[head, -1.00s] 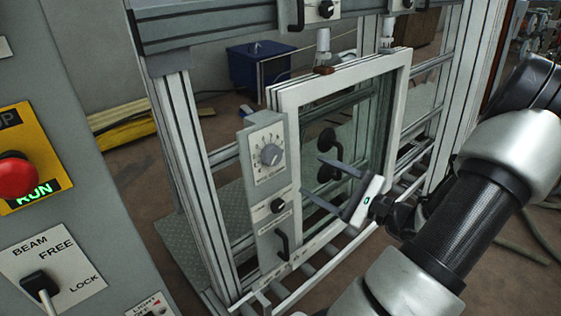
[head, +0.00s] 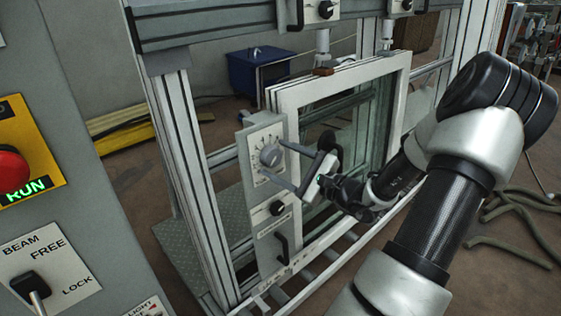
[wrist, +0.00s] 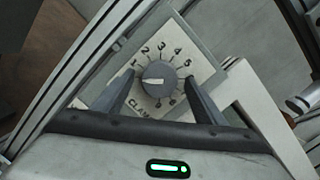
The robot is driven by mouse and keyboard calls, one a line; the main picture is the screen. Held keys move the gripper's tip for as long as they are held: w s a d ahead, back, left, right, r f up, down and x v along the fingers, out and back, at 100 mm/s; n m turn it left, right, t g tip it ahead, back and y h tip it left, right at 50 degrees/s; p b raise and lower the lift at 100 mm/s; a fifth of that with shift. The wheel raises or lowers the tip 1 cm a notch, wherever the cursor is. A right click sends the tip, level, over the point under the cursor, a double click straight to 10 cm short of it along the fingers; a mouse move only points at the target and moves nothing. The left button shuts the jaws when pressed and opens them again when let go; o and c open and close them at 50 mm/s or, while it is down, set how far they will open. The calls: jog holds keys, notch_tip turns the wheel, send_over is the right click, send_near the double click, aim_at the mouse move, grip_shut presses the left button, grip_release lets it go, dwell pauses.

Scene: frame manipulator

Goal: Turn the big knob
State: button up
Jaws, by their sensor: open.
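The big knob (head: 269,155) is a round grey dial on a white plate on the grey panel of the window frame. In the wrist view the knob (wrist: 158,78) has a white pointer mark toward the left, near the 1, with numbers around it and a partly hidden word below starting "CLAM". My gripper (head: 277,166) is open, its two fingers reaching toward the knob. In the wrist view the fingers stand left and right of the knob's lower part, with gaps; I cannot tell whether the tips reach around it.
Below the dial, the same panel carries a small black knob (head: 277,208) and a black handle (head: 282,247). The white window frame (head: 345,85) stands right behind my gripper. A control cabinet with a red button (head: 12,170) is at the left.

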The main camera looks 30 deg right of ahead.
jog(key=c, duration=1)
jog(key=shift+c, duration=0.2)
